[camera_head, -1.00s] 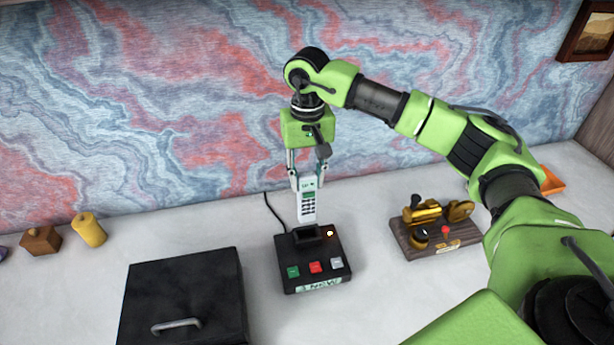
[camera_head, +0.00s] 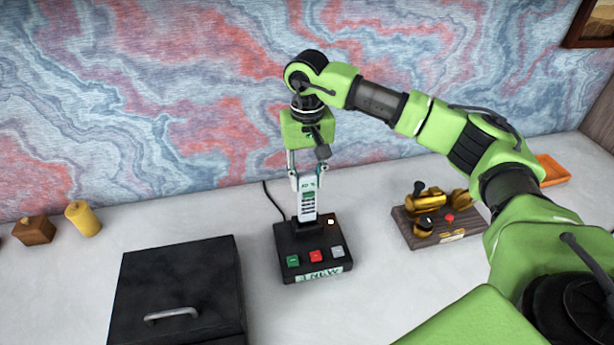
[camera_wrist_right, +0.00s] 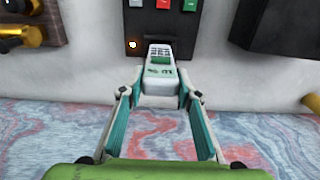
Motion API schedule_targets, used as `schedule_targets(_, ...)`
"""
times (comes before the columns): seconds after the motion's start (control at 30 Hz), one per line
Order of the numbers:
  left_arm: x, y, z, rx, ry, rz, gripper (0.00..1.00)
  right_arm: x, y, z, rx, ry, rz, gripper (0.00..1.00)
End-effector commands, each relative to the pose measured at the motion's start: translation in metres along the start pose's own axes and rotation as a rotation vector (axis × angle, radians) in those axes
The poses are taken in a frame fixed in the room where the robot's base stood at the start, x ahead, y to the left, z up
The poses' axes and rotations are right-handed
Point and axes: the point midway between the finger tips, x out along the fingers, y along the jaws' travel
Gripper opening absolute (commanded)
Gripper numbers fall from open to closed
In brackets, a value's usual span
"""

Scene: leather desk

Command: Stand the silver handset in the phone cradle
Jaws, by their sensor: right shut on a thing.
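The silver handset (camera_head: 308,200) is upright in the head view, with its keypad facing the camera. My right gripper (camera_head: 305,183) is shut on its upper end from above. The black phone cradle (camera_head: 314,262) stands below it, with green, red and white buttons and a lit orange lamp. The handset's lower end meets the slot at the back of the cradle; how deep it sits I cannot tell. In the right wrist view the handset (camera_wrist_right: 160,75) is between the fingers (camera_wrist_right: 160,98), in front of the cradle (camera_wrist_right: 180,22). My left gripper is not in view.
A black box with a handle (camera_head: 178,290) stands left of the cradle. A brass device on a wooden base (camera_head: 437,230) is to the right, with an orange tray (camera_head: 552,170) behind. A yellow cylinder (camera_head: 83,219) and a brown block (camera_head: 34,230) are far left.

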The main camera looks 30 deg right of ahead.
Motion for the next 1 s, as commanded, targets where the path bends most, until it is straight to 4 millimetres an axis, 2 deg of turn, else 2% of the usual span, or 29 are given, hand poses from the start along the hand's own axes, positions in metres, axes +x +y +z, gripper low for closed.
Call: schedule_targets(1.0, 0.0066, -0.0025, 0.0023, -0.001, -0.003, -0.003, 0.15, -0.0002, -0.0001, 0.0001, 0.0, 0.001, -0.001, 0.0)
